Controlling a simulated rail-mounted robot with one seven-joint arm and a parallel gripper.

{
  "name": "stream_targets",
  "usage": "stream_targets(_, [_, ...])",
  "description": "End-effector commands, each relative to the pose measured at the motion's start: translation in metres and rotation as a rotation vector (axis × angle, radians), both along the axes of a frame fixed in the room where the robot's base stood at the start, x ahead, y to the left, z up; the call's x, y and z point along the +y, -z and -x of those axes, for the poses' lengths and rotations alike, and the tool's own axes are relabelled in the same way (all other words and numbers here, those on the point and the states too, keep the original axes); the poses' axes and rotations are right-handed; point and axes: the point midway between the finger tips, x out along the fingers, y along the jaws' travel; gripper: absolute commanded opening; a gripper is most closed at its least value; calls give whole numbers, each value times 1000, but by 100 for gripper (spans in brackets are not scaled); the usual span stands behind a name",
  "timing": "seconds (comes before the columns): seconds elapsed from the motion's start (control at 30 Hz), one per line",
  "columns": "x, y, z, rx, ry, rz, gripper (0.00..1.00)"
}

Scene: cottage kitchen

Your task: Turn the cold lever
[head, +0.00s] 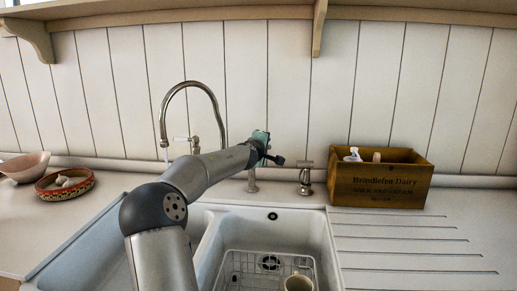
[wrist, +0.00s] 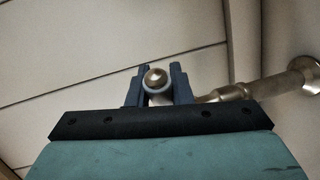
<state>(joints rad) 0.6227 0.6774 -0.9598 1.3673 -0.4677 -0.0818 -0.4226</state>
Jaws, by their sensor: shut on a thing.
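The kitchen tap (head: 212,100) is a tall curved metal spout behind the sink. Its left lever (head: 181,139) is pale and points left. A metal pillar (head: 252,185) stands to the right, its top hidden behind my gripper (head: 272,159). In the wrist view my gripper (wrist: 156,88) is shut on a lever with a round metal end (wrist: 156,77), which sits between the two dark fingers. I take it to be the cold lever. A metal stem (wrist: 235,90) runs from it to a round base at the right.
The white sink (head: 315,222) has a wire rack and a mug (head: 298,282) in it. A wooden crate (head: 378,184) stands right of the tap, with a small metal fitting (head: 305,178) beside it. A patterned dish (head: 65,185) stands at the left. A shelf runs above.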

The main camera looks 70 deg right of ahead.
Motion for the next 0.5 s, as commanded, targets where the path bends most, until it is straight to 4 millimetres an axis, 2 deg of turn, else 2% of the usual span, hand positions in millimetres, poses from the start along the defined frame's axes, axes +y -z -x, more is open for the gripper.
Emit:
stream_targets(0.23, [0, 3, 0, 1, 2, -5, 0])
stream_targets(0.27, [0, 3, 0, 1, 1, -5, 25])
stream_targets(0.3, [0, 3, 0, 1, 1, -5, 36])
stream_targets(0.33, [0, 3, 0, 1, 1, -5, 40])
stream_targets(0.5, [0, 2, 0, 0, 0, -3, 40])
